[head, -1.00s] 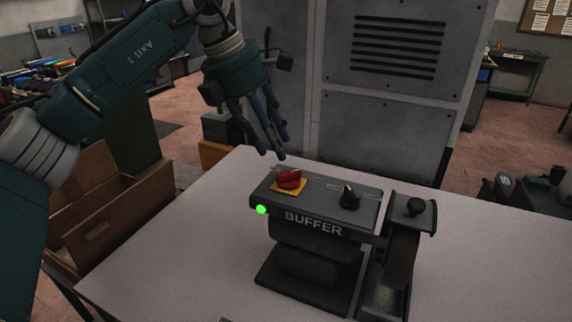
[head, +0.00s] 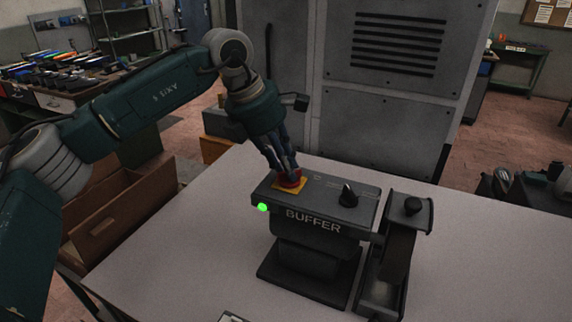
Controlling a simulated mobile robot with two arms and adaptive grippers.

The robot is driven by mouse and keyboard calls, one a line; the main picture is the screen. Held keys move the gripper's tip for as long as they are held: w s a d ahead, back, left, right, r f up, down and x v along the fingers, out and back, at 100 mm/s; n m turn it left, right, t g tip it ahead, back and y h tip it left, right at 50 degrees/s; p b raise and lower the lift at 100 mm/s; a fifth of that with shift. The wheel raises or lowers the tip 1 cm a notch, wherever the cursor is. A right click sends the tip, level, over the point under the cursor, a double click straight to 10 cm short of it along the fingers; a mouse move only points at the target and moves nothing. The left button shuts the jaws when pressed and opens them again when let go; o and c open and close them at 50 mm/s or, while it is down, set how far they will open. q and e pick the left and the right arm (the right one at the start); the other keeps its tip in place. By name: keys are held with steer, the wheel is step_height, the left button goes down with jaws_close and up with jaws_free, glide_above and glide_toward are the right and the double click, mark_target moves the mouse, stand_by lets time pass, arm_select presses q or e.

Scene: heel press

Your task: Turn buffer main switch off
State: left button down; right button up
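The buffer (head: 312,226) is a dark machine standing on the table. Its red main switch (head: 291,184) sits on a yellow plate (head: 277,186) on the top's left part. A green light (head: 262,207) glows at the front left corner. A black knob (head: 348,195) stands on the top's right part. My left gripper (head: 289,172) points down at the red switch, its fingers close together around or just over it. The fingers partly hide the switch, so I cannot tell whether they grip it. My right gripper is not in view.
The pale table (head: 480,265) is clear to the right. A grey cabinet (head: 390,110) stands behind, and a brown open box (head: 120,215) is at the left.

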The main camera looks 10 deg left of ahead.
arm_select(q)
steer(key=shift+f+n+b, duration=0.1)
steer(key=shift+n+b, duration=0.2)
steer(key=shift+b, duration=0.35)
steer(key=n+b, duration=0.1)
steer(key=b, duration=0.1)
steer(key=n+t+y+b, duration=0.1)
steer(key=n+b, duration=0.1)
steer(key=shift+s+f+n+b, duration=0.1)
steer(key=shift+s+n+b, duration=0.05)
steer(key=shift+n+b, duration=0.15)
steer(key=n+t+y+b, duration=0.1)
steer(key=n+b, duration=0.1)
steer(key=n, duration=0.1)
steer(key=shift+b, duration=0.3)
steer(key=shift+s+d+r+n+y+b, duration=0.1)
steer(key=shift+r+n+y+b, duration=0.2)
steer(key=shift+n+b, duration=0.4)
steer(key=c, duration=1.6)
jaws_free()
steer(key=shift+c, duration=0.2)
